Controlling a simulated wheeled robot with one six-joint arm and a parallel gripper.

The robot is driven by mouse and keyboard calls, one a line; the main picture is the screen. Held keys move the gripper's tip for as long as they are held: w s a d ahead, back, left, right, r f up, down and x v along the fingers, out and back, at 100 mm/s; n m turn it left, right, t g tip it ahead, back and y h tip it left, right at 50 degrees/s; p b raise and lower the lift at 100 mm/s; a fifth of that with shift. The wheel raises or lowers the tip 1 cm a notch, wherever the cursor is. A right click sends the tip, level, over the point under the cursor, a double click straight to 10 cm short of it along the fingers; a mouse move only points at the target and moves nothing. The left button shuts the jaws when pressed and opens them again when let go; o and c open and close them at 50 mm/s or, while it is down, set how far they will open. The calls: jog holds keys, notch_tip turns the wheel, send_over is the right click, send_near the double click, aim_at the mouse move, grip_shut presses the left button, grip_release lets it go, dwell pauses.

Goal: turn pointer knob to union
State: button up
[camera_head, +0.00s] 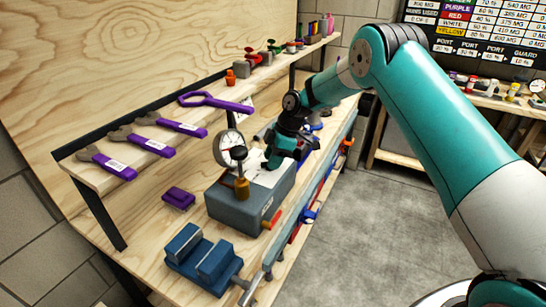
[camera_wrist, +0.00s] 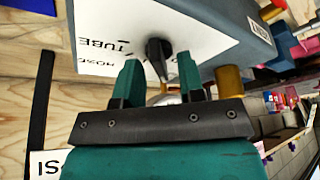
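The black pointer knob (camera_wrist: 157,50) stands on a white label plate (camera_wrist: 210,42) in the wrist view. The plate reads "TUBE" and what looks like "HOSE", upside down; no "UNION" label is readable. The plate belongs to a grey box (camera_head: 237,212) on the bench. My gripper (camera_wrist: 158,66) is open, its two teal fingers on either side of the knob with gaps visible. I cannot tell whether the fingertips reach its full depth. In the head view my gripper (camera_head: 277,158) is over the plate and hides the knob.
A round gauge (camera_head: 229,148) and a brass fitting (camera_head: 242,188) stand on the box close to my gripper. A blue vise (camera_head: 203,256) and a purple block (camera_head: 178,198) sit in front. A shelf with purple-handled tools (camera_head: 118,166) runs behind. Floor at right is clear.

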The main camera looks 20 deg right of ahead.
jog(key=shift+f, duration=0.2)
jog(key=shift+c, duration=0.2)
grip_shut()
jog(key=shift+m+b, duration=0.3)
jog(key=m+t+b, duration=0.1)
jog(key=m, duration=0.2)
jog(key=shift+s+a+h+b, duration=0.1)
jog(key=shift+s+h+b, duration=0.05)
jog(key=shift+h+b, duration=0.2)
jog(key=shift+m+t+h+b, duration=0.35)
jog(key=shift+m+t+b, duration=0.4)
jog(key=shift+m, duration=1.35)
